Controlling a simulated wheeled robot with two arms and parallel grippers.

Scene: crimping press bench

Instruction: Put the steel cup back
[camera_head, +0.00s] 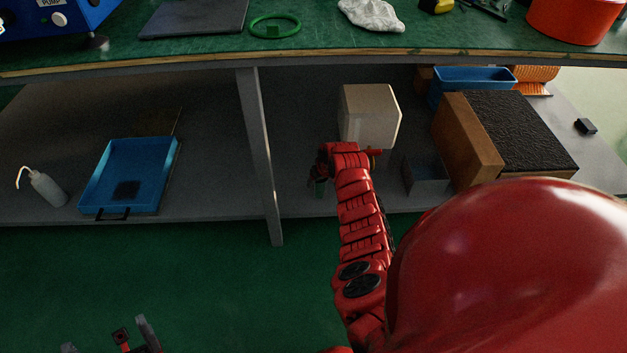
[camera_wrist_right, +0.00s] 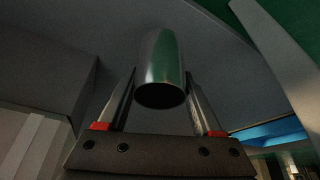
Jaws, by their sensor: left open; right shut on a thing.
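The steel cup (camera_wrist_right: 162,62) is a shiny cylinder in the right wrist view, held between the two fingers of my right gripper (camera_wrist_right: 161,85). The fingers are shut on its sides, and its dark round end faces the camera. In the head view my right gripper (camera_head: 320,177) is at the lower shelf, left of a white box; the cup is too small and shaded there to make out clearly. My left gripper (camera_head: 110,341) is open and empty at the bottom left edge, over the green floor, partly cut off.
The lower shelf (camera_head: 220,180) holds a white box (camera_head: 370,117), a small grey open box (camera_head: 428,174), a brown box with a black top (camera_head: 515,135), a blue tray (camera_head: 97,190) and a wash bottle (camera_head: 47,189). A grey post (camera_head: 259,155) stands left of my right gripper. The green bench top (camera_head: 340,35) overhangs.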

